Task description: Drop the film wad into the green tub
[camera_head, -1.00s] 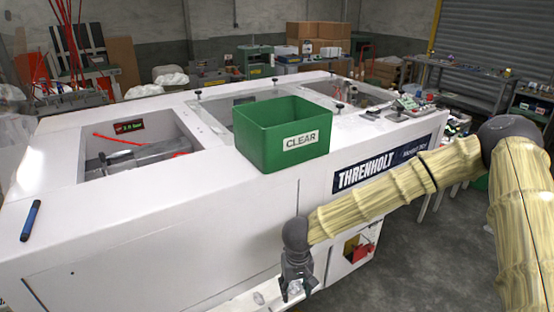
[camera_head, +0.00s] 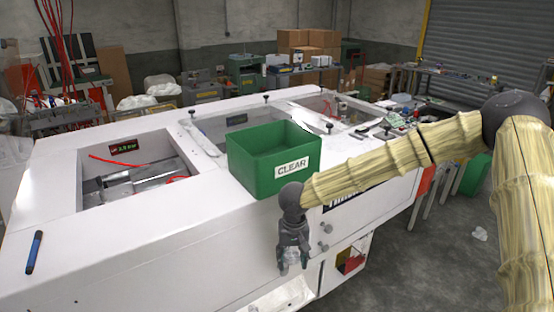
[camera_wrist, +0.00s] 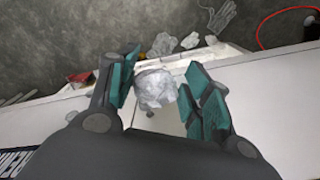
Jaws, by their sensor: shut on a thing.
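The film wad (camera_wrist: 155,88) is a crumpled, whitish clear ball between my gripper's teal finger pads in the wrist view. My gripper (camera_head: 291,262) is shut on it and points down in front of the white machine's front face, below the top's level. The wad also shows small and pale between the fingertips in the head view (camera_head: 292,256). The green tub (camera_head: 258,172) stands upright on the machine top, with a white label reading CLEAR. It is above and behind my gripper. My wrist overlaps the tub's lower front edge in the picture, and the tub's floor is hidden.
The white machine (camera_head: 130,245) has open bays left of and behind the tub. A blue marker (camera_head: 34,252) lies on its left top. A pale ledge (camera_head: 280,298) with film scraps lies below my gripper. Grey floor is open at right.

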